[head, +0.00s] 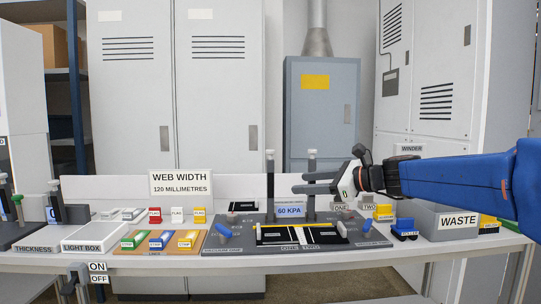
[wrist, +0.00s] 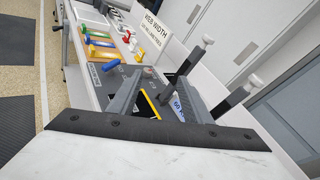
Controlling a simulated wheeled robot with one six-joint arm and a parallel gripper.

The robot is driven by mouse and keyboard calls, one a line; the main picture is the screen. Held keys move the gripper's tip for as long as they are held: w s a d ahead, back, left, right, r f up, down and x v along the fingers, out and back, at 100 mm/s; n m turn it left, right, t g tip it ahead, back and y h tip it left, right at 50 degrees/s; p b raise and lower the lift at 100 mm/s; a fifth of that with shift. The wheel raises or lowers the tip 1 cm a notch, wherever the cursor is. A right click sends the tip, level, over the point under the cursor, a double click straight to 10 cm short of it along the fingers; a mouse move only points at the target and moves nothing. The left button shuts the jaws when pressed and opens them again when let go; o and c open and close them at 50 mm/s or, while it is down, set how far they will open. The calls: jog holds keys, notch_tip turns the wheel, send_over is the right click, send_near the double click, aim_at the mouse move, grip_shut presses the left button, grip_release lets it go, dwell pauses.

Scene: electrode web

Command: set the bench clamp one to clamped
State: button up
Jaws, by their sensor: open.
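I cannot tell for certain which part is bench clamp one. Two dark upright posts with pale caps, a left post (head: 270,178) and a right post (head: 312,160), stand at the back. My gripper (head: 299,183) is open and empty above the bed, near the right post. One blue lever also shows in the wrist view (wrist: 111,65).
A WEB WIDTH sign (head: 181,184) stands behind an orange tray of coloured blocks (head: 125,252). Cabinets stand behind.

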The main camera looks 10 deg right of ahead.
aim_at(274, 153)
jog(key=w+d+r+m+t, duration=0.3)
jog(key=w+r+m, duration=0.2)
jog(key=w+r, duration=0.15)
jog(key=shift+y, duration=0.4)
jog(key=x, duration=1.1)
jog(key=f+x, duration=0.1)
jog(key=x, duration=0.5)
jog(key=shift+w+a, duration=0.1)
jog(key=shift+w, duration=0.15)
jog(key=shift+c, duration=0.4)
grip_shut()
